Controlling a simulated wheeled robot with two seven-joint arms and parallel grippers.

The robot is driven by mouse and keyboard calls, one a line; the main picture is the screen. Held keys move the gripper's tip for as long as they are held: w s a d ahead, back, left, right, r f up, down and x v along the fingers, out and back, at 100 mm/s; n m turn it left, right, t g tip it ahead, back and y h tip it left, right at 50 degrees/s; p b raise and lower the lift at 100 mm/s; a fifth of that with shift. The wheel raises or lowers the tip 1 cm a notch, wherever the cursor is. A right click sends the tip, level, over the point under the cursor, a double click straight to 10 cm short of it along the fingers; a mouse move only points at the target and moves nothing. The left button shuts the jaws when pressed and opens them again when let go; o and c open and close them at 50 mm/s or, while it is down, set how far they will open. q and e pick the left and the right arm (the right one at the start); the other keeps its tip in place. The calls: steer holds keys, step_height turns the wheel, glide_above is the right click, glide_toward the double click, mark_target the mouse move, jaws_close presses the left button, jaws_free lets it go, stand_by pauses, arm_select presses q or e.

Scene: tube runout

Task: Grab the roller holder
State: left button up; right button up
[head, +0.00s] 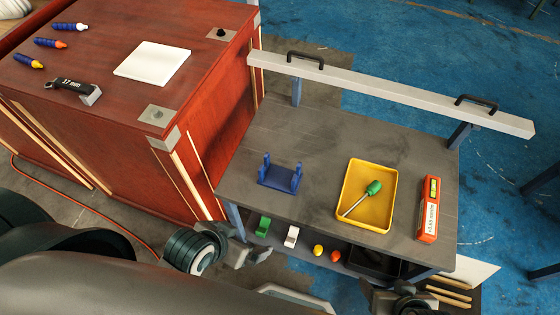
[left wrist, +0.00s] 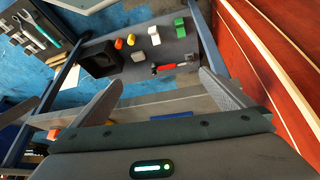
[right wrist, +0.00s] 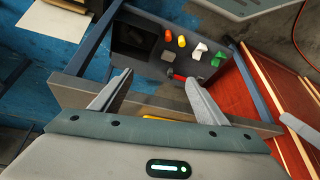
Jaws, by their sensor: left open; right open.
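The blue roller holder (head: 280,177), a cradle with two upright ends, stands on the grey bench top (head: 330,140) at its left part in the head view. My left gripper (head: 255,255) is in front of the bench, nearer to me than the holder and apart from it. Its two fingers are spread and empty in the left wrist view (left wrist: 160,84). My right gripper (head: 375,295) is at the bottom of the head view, partly cut off, in front of the bench. Its fingers are spread and empty in the right wrist view (right wrist: 158,80).
A yellow tray (head: 384,222) with a green-handled screwdriver (head: 361,197) and an orange level (head: 428,209) are right of the holder. A rail (head: 390,93) bounds the back. A red cabinet (head: 200,140) stands left. A lower shelf holds small blocks. Bench room behind the holder is clear.

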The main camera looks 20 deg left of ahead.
arm_select(q)
steer(key=w+d+r+g+p, duration=0.1)
steer(key=w+d+r+p, duration=0.15)
steer(key=r+p, duration=0.5)
steer(key=w+d+r+m+g+h, duration=0.1)
steer(key=w+d+r+g+h, duration=0.1)
steer(key=w+d+r, duration=0.6)
arm_select(e)
step_height(320, 180, down, 18)
steer(key=s+d+r+g+h, duration=0.1)
steer(key=s+d+g, duration=0.1)
arm_select(q)
steer(key=w+a+r+n+g+y, duration=0.1)
steer(key=w+a+r+y, duration=0.1)
steer(key=w, duration=0.3)
steer(key=w+a+r+n+g+y, duration=0.1)
steer(key=w+a+r, duration=0.1)
steer(key=w+a, duration=0.2)
steer(key=shift+w+a+n+y+b, duration=0.35)
steer(key=shift+w+n+y+b, duration=0.05)
steer(key=shift+w, duration=0.65)
arm_select(e)
steer(key=s+d+f, duration=0.1)
steer(key=s+f, duration=1.1)
steer(key=f, duration=0.5)
steer(key=shift+d, duration=0.2)
arm_select(q)
steer(key=shift+f, duration=0.1)
